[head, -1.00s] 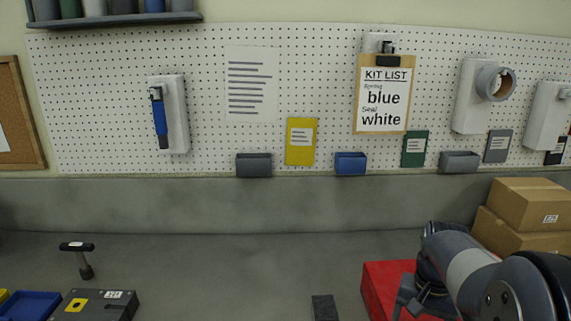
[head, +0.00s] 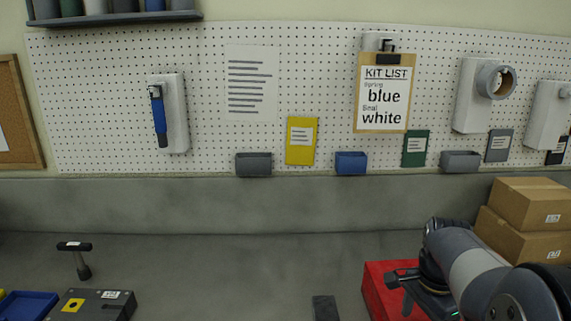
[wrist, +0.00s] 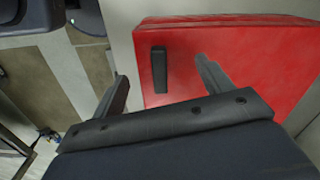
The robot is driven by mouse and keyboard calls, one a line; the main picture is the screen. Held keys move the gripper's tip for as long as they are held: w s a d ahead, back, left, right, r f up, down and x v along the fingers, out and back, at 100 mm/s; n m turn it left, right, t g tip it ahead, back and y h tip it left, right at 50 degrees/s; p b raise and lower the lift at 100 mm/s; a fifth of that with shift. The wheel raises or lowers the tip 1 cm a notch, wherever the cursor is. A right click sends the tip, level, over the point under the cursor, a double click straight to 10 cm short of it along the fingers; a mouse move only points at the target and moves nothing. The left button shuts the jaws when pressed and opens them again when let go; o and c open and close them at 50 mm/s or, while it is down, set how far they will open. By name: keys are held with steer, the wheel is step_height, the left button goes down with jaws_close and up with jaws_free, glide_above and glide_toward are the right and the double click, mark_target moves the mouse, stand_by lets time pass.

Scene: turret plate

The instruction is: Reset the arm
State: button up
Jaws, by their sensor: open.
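My gripper (wrist: 160,85) shows in the wrist view with its two fingers spread apart and nothing between them. Beyond the fingers is a red box-like thing (wrist: 262,52) with a dark bar-shaped handle (wrist: 159,69) on its surface. In the head view my gripper (head: 396,292) is at the lower right, in front of the red box (head: 375,280). My arm hides much of that box.
Cardboard boxes (head: 525,205) are stacked at the right, close behind my arm. A grey plate block (head: 95,306), a T-handled tool (head: 78,260) and a blue tray (head: 28,306) are at the lower left. A dark block (head: 325,308) is at the front. The middle bench is clear.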

steer(key=m, duration=0.3)
steer(key=shift+b, duration=0.35)
steer(key=shift+r, duration=1.3)
